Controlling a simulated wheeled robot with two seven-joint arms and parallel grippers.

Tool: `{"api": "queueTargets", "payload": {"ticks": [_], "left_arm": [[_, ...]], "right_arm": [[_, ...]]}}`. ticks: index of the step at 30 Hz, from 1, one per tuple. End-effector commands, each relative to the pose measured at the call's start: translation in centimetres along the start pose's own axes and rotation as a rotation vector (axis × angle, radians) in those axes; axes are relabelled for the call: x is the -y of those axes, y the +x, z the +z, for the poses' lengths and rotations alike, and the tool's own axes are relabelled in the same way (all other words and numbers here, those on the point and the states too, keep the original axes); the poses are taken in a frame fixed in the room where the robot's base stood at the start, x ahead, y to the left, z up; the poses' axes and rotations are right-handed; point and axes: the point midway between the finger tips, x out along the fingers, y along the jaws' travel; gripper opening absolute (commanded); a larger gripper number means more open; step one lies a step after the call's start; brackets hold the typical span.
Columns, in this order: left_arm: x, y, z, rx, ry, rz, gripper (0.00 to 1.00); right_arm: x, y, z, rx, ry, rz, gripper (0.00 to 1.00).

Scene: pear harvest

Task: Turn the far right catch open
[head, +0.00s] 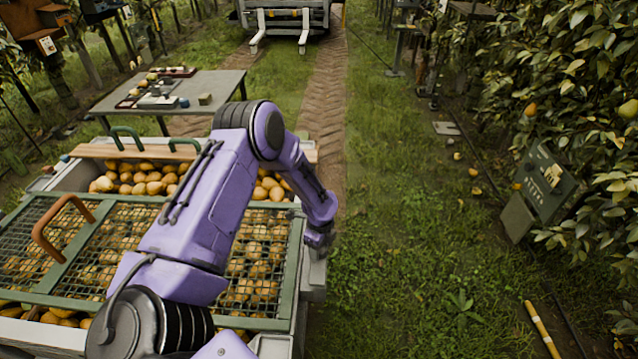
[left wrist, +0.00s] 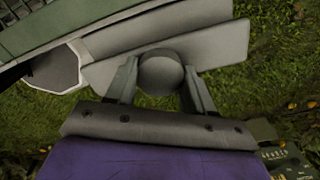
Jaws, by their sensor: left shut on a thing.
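My left gripper (head: 319,240) is at the right side of the pear bin (head: 314,283), by the far right part of the green-framed mesh lid (head: 291,275). In the left wrist view, the left gripper (left wrist: 160,78) has its two fingers on either side of a round grey knob (left wrist: 161,70), which looks like the catch, and is shut on it. The knob sits in front of a pale grey plate (left wrist: 215,45) on the bin's side. In the head view the catch is hidden behind my gripper and arm. My right gripper is not in view.
The lid has a brown handle (head: 45,232) and covers many pears. A grey table (head: 215,85) with small items stands behind the bin. A dark green box (head: 545,182) stands at the right by the trees. Grass right of the bin is mostly clear.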

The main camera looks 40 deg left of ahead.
Motion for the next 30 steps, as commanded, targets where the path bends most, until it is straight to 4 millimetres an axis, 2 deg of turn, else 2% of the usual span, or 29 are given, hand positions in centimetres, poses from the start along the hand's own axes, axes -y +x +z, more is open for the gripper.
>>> {"api": "queueTargets", "payload": {"ticks": [5, 6, 7, 8, 17, 20, 27, 30], "left_arm": [[0.1, -0.1, 0.1, 0.003, 0.005, -0.001, 0.0], [0.1, -0.1, 0.1, 0.003, 0.005, -0.001, 0.65], [0.1, -0.1, 0.1, 0.003, 0.005, -0.001, 0.75], [0.1, -0.1, 0.1, 0.002, 0.004, -0.001, 0.78], [0.1, -0.3, 0.0, 0.001, 0.003, -0.001, 0.78], [0.2, -1.7, 0.0, 0.0, 0.003, -0.005, 0.78], [0.1, -7.4, 0.0, 0.0, 0.002, -0.006, 0.78], [0.1, -9.2, 0.0, 0.0, 0.002, -0.004, 0.78]], "right_arm": [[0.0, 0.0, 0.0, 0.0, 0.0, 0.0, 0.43], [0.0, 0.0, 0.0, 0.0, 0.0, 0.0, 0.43], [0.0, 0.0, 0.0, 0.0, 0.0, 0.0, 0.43], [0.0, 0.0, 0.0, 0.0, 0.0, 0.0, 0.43], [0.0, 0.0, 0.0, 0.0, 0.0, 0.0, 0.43], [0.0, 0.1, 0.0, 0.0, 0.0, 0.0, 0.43], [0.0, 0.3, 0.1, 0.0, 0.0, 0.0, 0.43], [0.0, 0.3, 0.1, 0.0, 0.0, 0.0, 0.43]]}}
